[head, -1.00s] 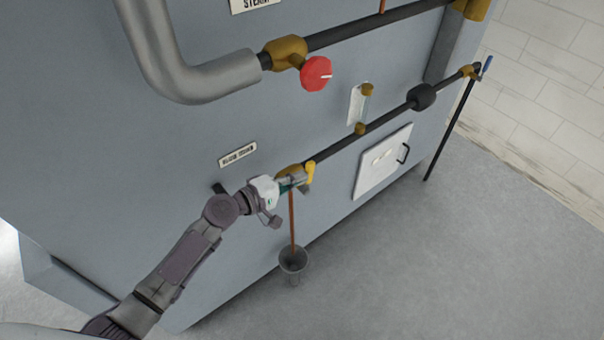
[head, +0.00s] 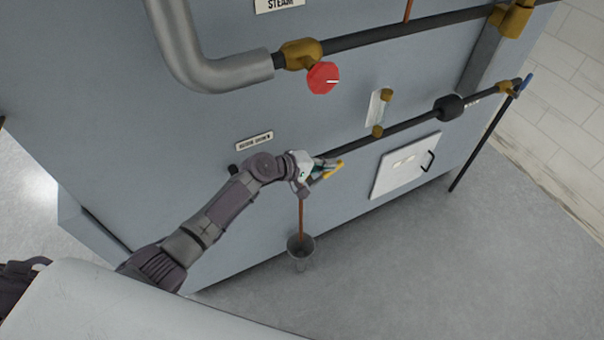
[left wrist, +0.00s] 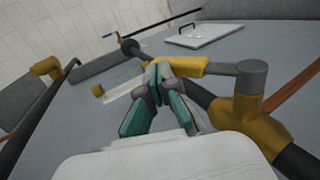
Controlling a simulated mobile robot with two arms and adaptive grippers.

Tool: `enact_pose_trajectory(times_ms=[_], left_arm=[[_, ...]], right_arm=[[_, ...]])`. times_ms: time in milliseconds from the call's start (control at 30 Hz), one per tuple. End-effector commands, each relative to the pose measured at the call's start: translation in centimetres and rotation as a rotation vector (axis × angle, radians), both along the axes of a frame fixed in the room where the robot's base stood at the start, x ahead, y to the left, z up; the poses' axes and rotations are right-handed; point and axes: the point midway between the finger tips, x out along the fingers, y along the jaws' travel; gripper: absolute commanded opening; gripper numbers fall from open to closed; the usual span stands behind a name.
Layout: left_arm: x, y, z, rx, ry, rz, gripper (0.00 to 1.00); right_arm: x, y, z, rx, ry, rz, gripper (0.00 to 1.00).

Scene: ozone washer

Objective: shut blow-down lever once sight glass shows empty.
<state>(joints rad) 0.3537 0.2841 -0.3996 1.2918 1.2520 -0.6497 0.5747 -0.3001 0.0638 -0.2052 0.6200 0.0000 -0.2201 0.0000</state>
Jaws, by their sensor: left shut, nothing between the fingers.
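The blow-down lever (head: 335,171) has a yellow grip, seen just beyond my left gripper (head: 324,168) in the head view. In the left wrist view the lever (left wrist: 188,66) joins a grey arm on a brass valve (left wrist: 252,118). My left gripper (left wrist: 162,78) is shut and empty, its fingertips right at the yellow grip; I cannot tell if they touch. The sight glass (head: 376,108) stands on the pipe between brass fittings, up and right of the gripper. Its level is too small to read. The valve is mostly hidden in the head view. My right gripper is not in view.
A copper drain tube (head: 301,217) drops into a grey cup (head: 301,252) on the floor. A red steam knob (head: 323,77) sits above. A white hatch (head: 398,172) and a blue-handled valve (head: 525,82) are to the right. The floor at right is clear.

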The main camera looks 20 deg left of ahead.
Motion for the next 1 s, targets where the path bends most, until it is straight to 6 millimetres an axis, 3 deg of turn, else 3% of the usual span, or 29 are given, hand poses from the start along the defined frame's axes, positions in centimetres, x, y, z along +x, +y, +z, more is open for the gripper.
enact_pose_trajectory(times_ms=[133,400,1000], left_arm=[[0.7,-0.8,-0.3,0.101,0.092,-0.003,0.00],[1.3,-1.4,-2.0,0.093,0.090,0.000,0.00],[1.7,-1.9,-3.0,0.095,0.088,-0.001,0.00]], right_arm=[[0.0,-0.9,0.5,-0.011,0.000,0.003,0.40],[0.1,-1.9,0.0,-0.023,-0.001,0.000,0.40],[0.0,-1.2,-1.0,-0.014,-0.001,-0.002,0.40]])
